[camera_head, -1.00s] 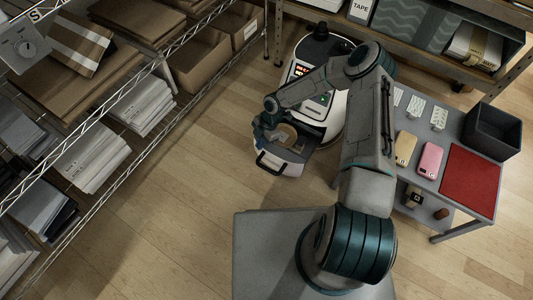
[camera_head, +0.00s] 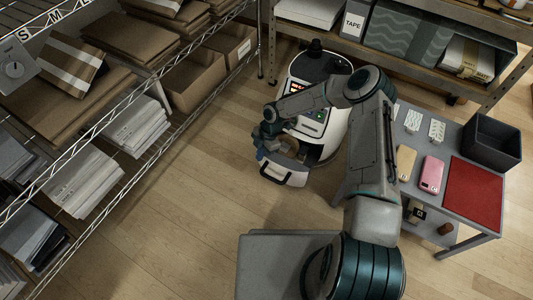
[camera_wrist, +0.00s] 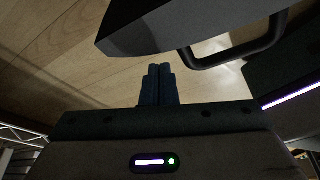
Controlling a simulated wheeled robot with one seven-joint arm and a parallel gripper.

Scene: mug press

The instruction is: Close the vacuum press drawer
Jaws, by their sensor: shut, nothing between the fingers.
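The vacuum press (camera_head: 318,105) is a white and black machine on the floor at top centre in the head view. Its drawer (camera_head: 297,178) sticks out at the lower front left, with a dark handle (camera_head: 273,176) on its face. In the wrist view the dark drawer front (camera_wrist: 165,28) and its looped handle (camera_wrist: 240,57) fill the top. My gripper (camera_wrist: 157,72) is shut and empty, its fingertips below the drawer front in that picture and left of the handle. In the head view my wrist covers part of the drawer, so its inside is mostly hidden.
A grey table (camera_head: 425,195) with phone cases, a red mat (camera_head: 473,190) and a dark bin (camera_head: 493,142) stands at right. A wire shelf (camera_head: 130,150) with boxes and envelopes runs along the left. Another shelf (camera_head: 400,60) stands behind. Floor (camera_head: 190,215) between is clear.

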